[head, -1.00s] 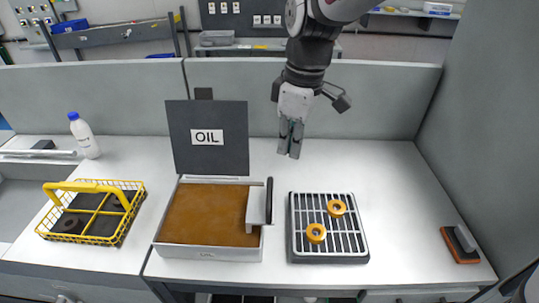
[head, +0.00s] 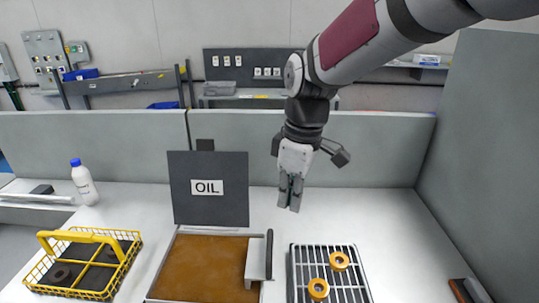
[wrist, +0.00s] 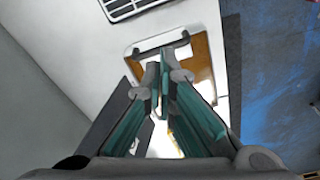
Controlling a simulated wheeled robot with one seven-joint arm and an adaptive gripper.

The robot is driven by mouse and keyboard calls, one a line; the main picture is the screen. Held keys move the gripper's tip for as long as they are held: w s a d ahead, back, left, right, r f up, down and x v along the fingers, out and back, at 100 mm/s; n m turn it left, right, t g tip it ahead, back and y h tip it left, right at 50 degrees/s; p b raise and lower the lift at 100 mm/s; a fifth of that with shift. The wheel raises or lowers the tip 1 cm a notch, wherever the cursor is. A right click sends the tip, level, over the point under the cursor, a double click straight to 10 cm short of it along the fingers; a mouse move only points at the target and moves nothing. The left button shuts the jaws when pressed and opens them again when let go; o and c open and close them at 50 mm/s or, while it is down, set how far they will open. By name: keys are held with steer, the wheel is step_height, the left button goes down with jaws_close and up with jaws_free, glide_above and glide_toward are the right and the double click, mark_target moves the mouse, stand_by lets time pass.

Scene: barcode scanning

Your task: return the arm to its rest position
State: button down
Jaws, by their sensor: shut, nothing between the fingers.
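My gripper (head: 289,192) hangs down over the back of the white table, between the oil tray and the rack, and is above the surface. Its fingers are together and hold nothing. In the wrist view the closed gripper (wrist: 163,72) fills the middle, with the oil tray (wrist: 203,50) partly hidden behind the fingers. My arm reaches in from the top right of the head view.
The oil tray (head: 177,240) has an upright OIL lid (head: 209,211). A rack (head: 291,270) bears two orange rings (head: 339,260). A yellow basket (head: 32,271) and a white bottle (head: 84,184) stand left. Grey partitions (head: 380,150) enclose the table's back and right.

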steer(key=s+d+r+m+t, duration=0.2)
steer(key=s+d+m, duration=0.4)
steer(key=s, duration=0.3)
steer(key=s+d+r+m+t+h, duration=0.1)
steer(key=s+d+r+m+t, duration=0.2)
steer(key=s+d+r+m, duration=0.2)
steer(key=s+d+m, duration=0.2)
steer(key=s+d, duration=0.2)
steer(key=shift+r+m, duration=0.15)
steer(key=shift+m, duration=0.15)
steer(key=shift+a, duration=0.1)
